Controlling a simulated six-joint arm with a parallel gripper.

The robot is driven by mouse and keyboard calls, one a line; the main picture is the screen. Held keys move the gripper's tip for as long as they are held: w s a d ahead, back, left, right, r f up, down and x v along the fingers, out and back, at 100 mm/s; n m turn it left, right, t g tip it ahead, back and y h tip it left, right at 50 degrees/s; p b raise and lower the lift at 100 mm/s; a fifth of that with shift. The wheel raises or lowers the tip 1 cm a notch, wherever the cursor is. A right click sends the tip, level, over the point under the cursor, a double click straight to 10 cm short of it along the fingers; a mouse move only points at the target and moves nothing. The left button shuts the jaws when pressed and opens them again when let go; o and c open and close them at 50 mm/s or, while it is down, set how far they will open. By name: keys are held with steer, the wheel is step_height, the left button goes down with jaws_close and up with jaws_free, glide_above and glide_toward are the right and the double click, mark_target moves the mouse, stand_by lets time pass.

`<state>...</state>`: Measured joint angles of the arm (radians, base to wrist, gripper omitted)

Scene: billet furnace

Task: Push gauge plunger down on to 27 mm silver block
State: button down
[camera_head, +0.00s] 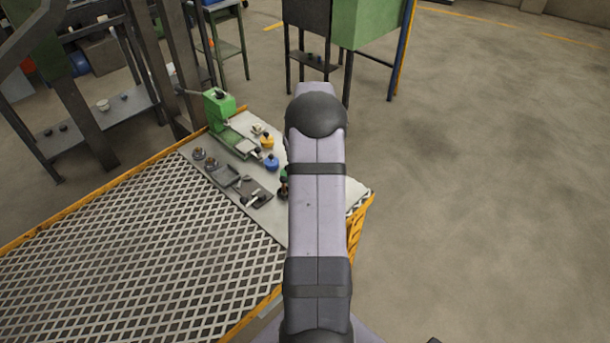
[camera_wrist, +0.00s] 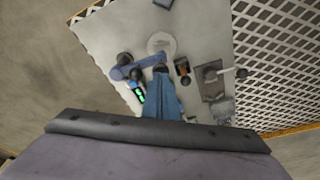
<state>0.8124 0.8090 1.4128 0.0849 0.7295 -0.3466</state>
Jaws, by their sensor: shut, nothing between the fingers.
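My gripper (camera_wrist: 161,72) shows in the wrist view as a blue wedge with its fingers together and nothing between them. Its tip overlaps a dark part of the gauge, beside a pale round base (camera_wrist: 162,43); I cannot tell whether they touch. The gauge (camera_wrist: 126,71) has a blue-grey arm, black knobs and a small display (camera_wrist: 138,93) with green digits, left of my gripper. The plunger and the silver block cannot be made out in the wrist view. In the head view my arm hides the gripper and most of the gauge.
A green hand press (camera_head: 218,108) stands at the back of the grey plate (camera_head: 222,150). A yellow-topped piece (camera_head: 267,142), a blue-topped piece (camera_head: 271,163) and a dark tray (camera_head: 226,174) are near it. White grating (camera_head: 130,250) covers the table's left. Open floor lies right.

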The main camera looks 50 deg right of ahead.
steer(key=shift+f+b, duration=0.45)
steer(key=shift+f, duration=0.45)
stand_by(0.3)
steer(key=shift+r, duration=0.15)
stand_by(0.4)
steer(key=shift+r+p, duration=0.8)
steer(key=shift+r, duration=0.15)
steer(key=shift+r, duration=0.1)
steer(key=shift+r+p, duration=1.75)
steer(key=shift+r, duration=0.65)
